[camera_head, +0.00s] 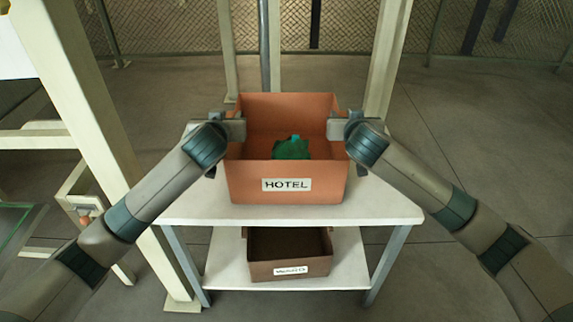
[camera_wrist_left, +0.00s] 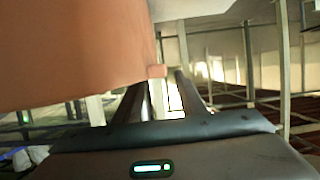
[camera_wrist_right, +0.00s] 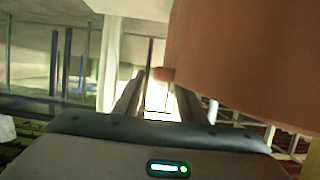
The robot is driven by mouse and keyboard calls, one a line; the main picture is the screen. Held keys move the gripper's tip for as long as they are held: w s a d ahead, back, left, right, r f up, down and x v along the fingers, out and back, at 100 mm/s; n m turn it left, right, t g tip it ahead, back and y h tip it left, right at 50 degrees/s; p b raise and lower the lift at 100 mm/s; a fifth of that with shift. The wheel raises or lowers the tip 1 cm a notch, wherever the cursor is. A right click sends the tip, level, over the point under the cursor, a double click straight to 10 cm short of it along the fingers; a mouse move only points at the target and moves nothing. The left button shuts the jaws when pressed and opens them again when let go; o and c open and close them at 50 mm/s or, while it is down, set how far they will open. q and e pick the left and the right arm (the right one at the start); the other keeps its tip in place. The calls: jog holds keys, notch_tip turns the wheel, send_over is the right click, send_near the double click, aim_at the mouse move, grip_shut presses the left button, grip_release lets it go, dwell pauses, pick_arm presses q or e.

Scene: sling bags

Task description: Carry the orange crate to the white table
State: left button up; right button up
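The orange crate (camera_head: 287,190), open-topped with a "HOTEL" label, sits upright on the white top of a two-level stand (camera_head: 390,208). A dark green item (camera_head: 291,148) lies inside it. My left gripper (camera_head: 236,129) is at the crate's left side and my right gripper (camera_head: 338,129) at its right side. In the left wrist view the crate wall (camera_wrist_left: 70,50) fills the upper left, with a small orange tab near the separated fingertips. The right wrist view shows the crate (camera_wrist_right: 240,60) and a similar tab. I cannot tell whether this stand is the white table.
A brown bin (camera_head: 289,270) with a label stands on the stand's lower shelf. A cream frame post (camera_head: 85,120) rises close on the left. More posts and a mesh fence (camera_head: 345,25) stand behind. The floor on the right (camera_head: 480,130) is clear.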

pick_arm(q)
jog(key=v, duration=1.1)
jog(key=shift+s, duration=0.1)
pick_arm(e)
jog(key=v, duration=1.2)
dwell(0.6)
